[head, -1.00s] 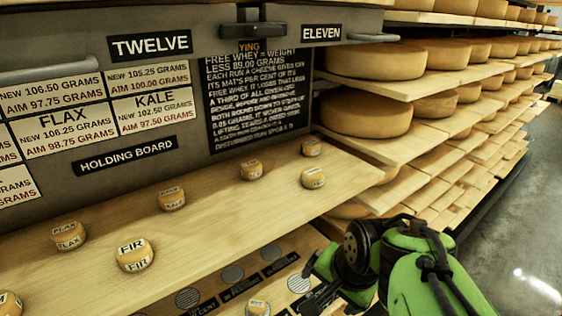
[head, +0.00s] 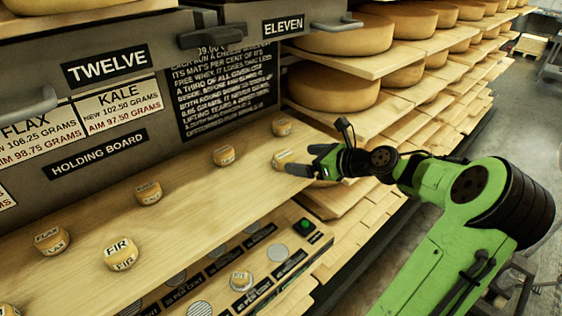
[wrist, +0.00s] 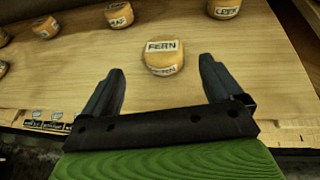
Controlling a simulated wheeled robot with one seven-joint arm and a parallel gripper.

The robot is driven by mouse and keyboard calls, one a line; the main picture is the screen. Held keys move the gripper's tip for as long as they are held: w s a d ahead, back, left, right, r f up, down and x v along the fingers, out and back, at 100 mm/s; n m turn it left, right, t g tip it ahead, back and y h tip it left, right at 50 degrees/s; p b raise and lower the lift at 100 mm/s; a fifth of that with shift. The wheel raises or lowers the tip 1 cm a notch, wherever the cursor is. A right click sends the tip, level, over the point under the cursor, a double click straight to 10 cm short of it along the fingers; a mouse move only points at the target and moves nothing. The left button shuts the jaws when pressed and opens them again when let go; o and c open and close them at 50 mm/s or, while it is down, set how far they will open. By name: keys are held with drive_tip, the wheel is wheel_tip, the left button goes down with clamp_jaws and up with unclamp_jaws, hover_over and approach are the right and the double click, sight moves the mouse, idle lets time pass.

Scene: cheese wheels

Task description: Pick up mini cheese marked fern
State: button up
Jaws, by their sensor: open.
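The mini cheese marked FERN (wrist: 163,60) is a small orange-yellow round with a white label, standing on the wooden holding board (head: 215,200). In the wrist view it lies ahead of and between the lines of my two dark fingers, with its near edge about level with the fingertips. In the head view the same cheese (head: 281,159) is at the board's right end, just left of my gripper (head: 304,161). My gripper is open and empty, reaching in from the right. I cannot tell whether a finger touches the cheese.
A cheese marked LEEK (wrist: 225,9) sits beyond it. Other minis, including FIR (head: 121,254), FLAX (head: 51,240) and KALE (head: 148,193), stand further left. A lower counter (head: 250,268) with round discs and a green button (head: 304,226) lies in front. Shelves of big wheels (head: 332,98) stand behind.

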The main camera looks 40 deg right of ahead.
sight(291, 158)
drive_tip(key=x, duration=0.9)
drive_tip(key=shift+d+f, duration=0.2)
drive_tip(key=shift+s+r, duration=0.1)
drive_tip(key=shift+s, duration=0.15)
drive_tip(key=c, duration=0.3)
drive_tip(key=shift+d, duration=0.1)
drive_tip(key=c, duration=0.8)
wheel_tip(291, 158, up, 10)
drive_tip(key=shift+p, duration=0.75)
